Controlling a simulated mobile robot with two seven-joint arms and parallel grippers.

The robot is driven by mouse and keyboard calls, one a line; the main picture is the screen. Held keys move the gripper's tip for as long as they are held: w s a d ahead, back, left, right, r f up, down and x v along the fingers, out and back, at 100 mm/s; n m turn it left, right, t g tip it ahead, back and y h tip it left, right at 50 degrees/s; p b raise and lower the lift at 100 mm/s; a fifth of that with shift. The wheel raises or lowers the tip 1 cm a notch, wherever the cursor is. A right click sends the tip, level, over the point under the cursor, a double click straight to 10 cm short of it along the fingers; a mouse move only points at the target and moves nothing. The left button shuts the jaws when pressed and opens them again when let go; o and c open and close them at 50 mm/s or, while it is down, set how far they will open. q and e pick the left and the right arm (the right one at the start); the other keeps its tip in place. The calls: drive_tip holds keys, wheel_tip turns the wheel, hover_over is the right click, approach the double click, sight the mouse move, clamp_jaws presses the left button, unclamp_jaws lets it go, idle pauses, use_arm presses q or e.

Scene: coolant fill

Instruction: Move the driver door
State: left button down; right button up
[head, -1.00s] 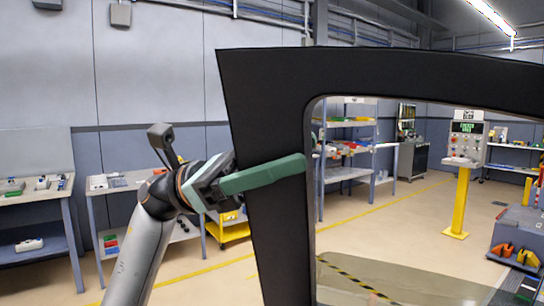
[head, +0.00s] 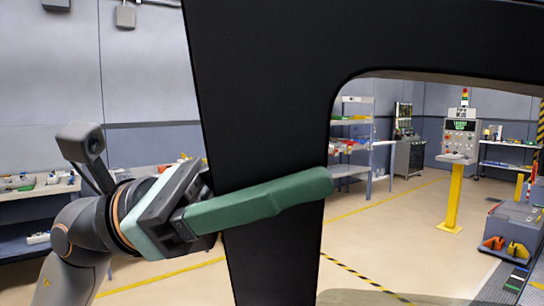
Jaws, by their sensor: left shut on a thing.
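The driver door (head: 255,110) is a large black frame close in front of me. Its upright pillar stands left of centre, and its top rail runs to the right edge around a window opening. My left gripper (head: 260,205) comes in from the left, with a long green finger lying across the near face of the pillar. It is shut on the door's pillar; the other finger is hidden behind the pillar. The lower part of the door is out of view. My right gripper is not in view.
Through the window opening I see a yellow post with a control panel (head: 460,142), shelves (head: 352,140), and a grey block (head: 520,228) at right. A workbench (head: 40,190) stands at the left. Open floor (head: 390,240) with yellow lines lies between.

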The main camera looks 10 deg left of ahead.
use_arm(q)
drive_tip(key=shift+s+d+r, duration=0.1)
drive_tip(key=shift+s, duration=0.35)
drive_tip(key=shift+w, duration=0.1)
drive_tip(key=shift+c, duration=1.6)
unclamp_jaws()
drive_tip(key=b+v, duration=0.5)
drive_tip(key=v, duration=0.7)
drive_tip(key=shift+a, duration=0.25)
